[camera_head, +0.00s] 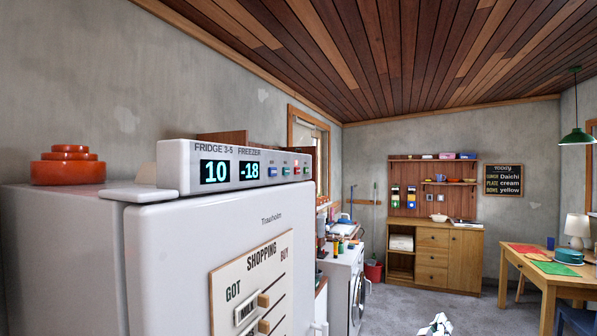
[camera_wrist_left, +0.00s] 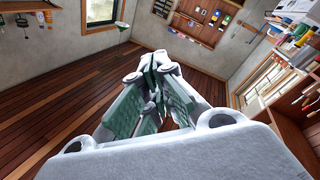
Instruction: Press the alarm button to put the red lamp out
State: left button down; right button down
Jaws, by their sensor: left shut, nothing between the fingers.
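The control panel (camera_head: 240,167) sits on top of the white fridge (camera_head: 170,260). It reads 10 under FRIDGE and -18 under FREEZER. At its right end is a row of small buttons: blue (camera_head: 272,171), green, red (camera_head: 297,171) and green. A small reddish light (camera_head: 297,162) shows above the red button; the button labels are too small to read. My left gripper (camera_head: 437,325) shows only as a tip at the bottom edge, well right of and below the panel. In the left wrist view its green-padded fingers (camera_wrist_left: 158,88) are shut and empty. My right gripper is not in view.
An orange stepped dish (camera_head: 68,166) stands on the fridge top. A shopping board (camera_head: 252,285) is on the fridge door. A washing machine (camera_head: 346,285) stands beyond. A wooden cabinet (camera_head: 435,257) is at the back, a table (camera_head: 550,278) at the right. The floor between is clear.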

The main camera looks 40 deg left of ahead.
pick_arm(q)
notch_tip(320, 180, up, 26)
jog(key=s+a+f+n+t+y, duration=0.1)
jog(key=s+a+n+t+y, duration=0.15)
jog(key=n+t, duration=0.35)
jog(key=s+a+r+n+y+p, duration=0.1)
jog(key=s+a+r+n+y, duration=0.15)
jog(key=r+n+y, duration=0.4)
jog(key=s+a+r+n+y+p, duration=0.15)
jog(key=s+r+n+y, duration=0.25)
jog(key=r+n, duration=0.55)
jog(key=s+a+r+n+g+y, duration=0.95)
jog(key=r+n, duration=0.25)
jog(key=n, duration=0.4)
jog(key=s+a+f+n+g+h, duration=0.3)
jog(key=a+f+n+g, duration=0.3)
jog(key=n, duration=0.7)
jog(key=shift+s+a+f+n+h, duration=0.2)
jog(key=shift+s+a+n+h, duration=0.2)
jog(key=shift+s, duration=0.3)
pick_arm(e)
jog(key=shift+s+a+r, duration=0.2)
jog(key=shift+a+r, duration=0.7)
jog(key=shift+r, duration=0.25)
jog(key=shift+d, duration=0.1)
